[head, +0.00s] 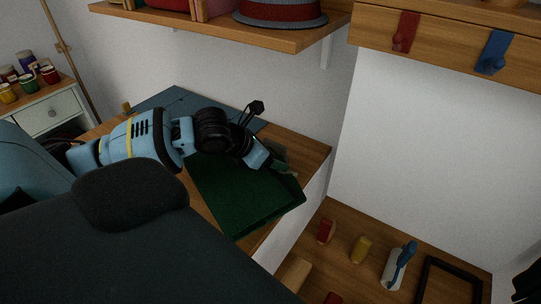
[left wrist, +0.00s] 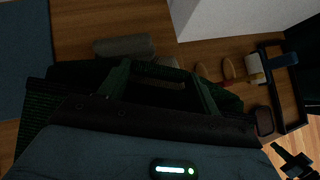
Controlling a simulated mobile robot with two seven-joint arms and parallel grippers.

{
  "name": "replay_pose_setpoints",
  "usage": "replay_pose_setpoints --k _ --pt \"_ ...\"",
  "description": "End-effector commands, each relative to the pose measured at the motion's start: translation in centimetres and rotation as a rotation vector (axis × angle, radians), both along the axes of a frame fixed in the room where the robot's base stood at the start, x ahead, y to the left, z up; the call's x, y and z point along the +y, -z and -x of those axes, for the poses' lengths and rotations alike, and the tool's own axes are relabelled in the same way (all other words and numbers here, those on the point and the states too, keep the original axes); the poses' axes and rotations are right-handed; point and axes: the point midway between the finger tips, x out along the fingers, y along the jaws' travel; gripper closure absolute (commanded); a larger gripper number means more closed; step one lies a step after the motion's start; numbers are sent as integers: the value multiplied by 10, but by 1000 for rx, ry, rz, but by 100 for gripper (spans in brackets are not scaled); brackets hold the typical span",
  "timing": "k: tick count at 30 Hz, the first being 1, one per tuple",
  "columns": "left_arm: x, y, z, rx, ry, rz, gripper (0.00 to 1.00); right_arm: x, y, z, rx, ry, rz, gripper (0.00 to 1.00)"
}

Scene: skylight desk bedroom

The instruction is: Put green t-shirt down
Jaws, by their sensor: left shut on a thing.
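The green t-shirt (head: 240,200) is a dark green, flat folded piece on the wooden desk, reaching the desk's right front edge. My left gripper (head: 279,161) is at its far right corner, low over the cloth, and shut on it. In the left wrist view the gripper's fingers (left wrist: 162,80) are dark against the green t-shirt (left wrist: 40,110). The exact grip on the cloth is too dark to make out. I cannot tell whether the shirt rests fully on the desk. My right gripper is not clearly seen.
A blue-grey mat (head: 165,98) lies on the wooden desk (head: 307,146). A shelf (head: 290,41) with a hat hangs above. Lower right, a wooden surface (head: 340,214) holds small red and yellow pieces, a white-and-blue object (head: 398,265) and a black frame (head: 452,263).

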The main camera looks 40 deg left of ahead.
Motion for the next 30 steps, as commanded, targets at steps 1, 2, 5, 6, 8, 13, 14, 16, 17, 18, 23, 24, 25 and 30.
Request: replay_pose_setpoints --k 1,2,5,6,8,13,14,16,17,18,23,24,25,30 --pt "0 0 0 1 0 1 36 0 0 0 1 1 0 100" --pt "0 0 0 1 0 1 32 0 0 0 1 1 0 100" --pt "0 0 0 1 0 1 19 1 1 0 1 2 -2 100" --pt "0 0 0 1 0 1 15 1 0 0 2 3 -2 100" --pt "0 0 0 1 0 1 15 1 0 0 2 5 -4 100" --pt "0 0 0 1 0 1 15 3 0 0 2 10 -7 100" --pt "0 0 0 1 0 1 15 3 0 0 2 10 -8 100" --pt "0 -1 2 1 0 0 15 3 0 0 1 10 -7 100" --pt "1 -2 2 1 0 0 15 3 0 0 1 10 -7 100" --pt "1 -3 4 2 1 -1 15 3 -1 -1 0 10 -7 100" --pt "5 -16 15 0 1 -4 15 3 -4 -3 -7 9 -7 100" --pt "6 -20 19 1 1 -5 15 2 -5 -4 -10 8 -6 100" --pt "7 -22 22 2 2 -6 15 2 -6 -4 -12 8 -6 100" --pt "12 -39 36 -1 0 -6 15 0 -16 -11 -33 3 -2 100"
